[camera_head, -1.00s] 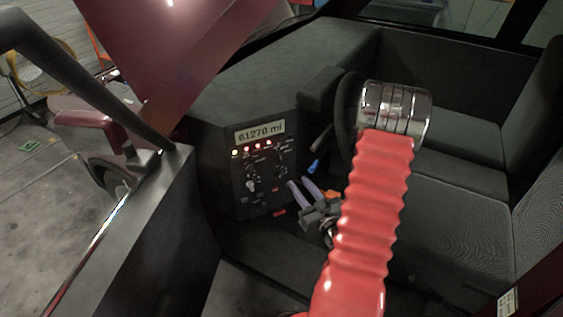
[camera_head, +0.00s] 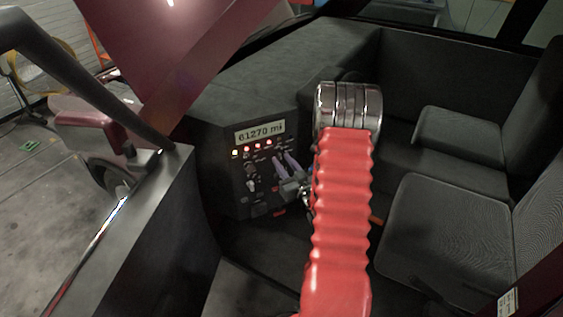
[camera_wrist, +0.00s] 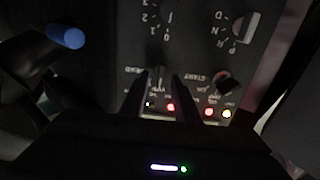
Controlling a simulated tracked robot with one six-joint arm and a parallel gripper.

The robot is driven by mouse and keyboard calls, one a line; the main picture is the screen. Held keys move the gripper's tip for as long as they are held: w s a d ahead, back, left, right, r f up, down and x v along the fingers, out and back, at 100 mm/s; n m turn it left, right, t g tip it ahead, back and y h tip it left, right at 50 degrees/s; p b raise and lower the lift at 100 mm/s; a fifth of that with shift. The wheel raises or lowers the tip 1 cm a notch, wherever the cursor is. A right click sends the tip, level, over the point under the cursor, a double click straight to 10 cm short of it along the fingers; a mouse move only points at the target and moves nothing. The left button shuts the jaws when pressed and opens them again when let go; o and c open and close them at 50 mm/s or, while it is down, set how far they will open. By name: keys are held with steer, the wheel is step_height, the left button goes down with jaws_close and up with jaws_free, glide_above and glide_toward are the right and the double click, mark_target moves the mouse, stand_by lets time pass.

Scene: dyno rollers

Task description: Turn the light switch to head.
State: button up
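The light switch (camera_wrist: 157,76) shows in the wrist view as a small knob beside the upside-down HEAD lettering. My gripper (camera_wrist: 160,78) is open, with its two dark fingers either side of the switch. I cannot tell whether they touch it, and the switch's exact setting is too dim to read. In the head view my gripper (camera_head: 281,160) has its fingers apart in front of the upper right of the control panel (camera_head: 236,187). The fingers hide part of the panel there.
Red and yellow indicator lights (camera_wrist: 208,112) sit near the fingers. A START switch (camera_wrist: 226,84), a numbered dial (camera_wrist: 170,14) and a P-R-N-D selector (camera_wrist: 245,27) are close by. A blue-tipped stalk (camera_wrist: 68,38) stands at left. Seats (camera_head: 450,225) lie to the right.

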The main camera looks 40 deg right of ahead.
steer(key=shift+w+d, duration=0.1)
steer(key=shift+w, duration=0.35)
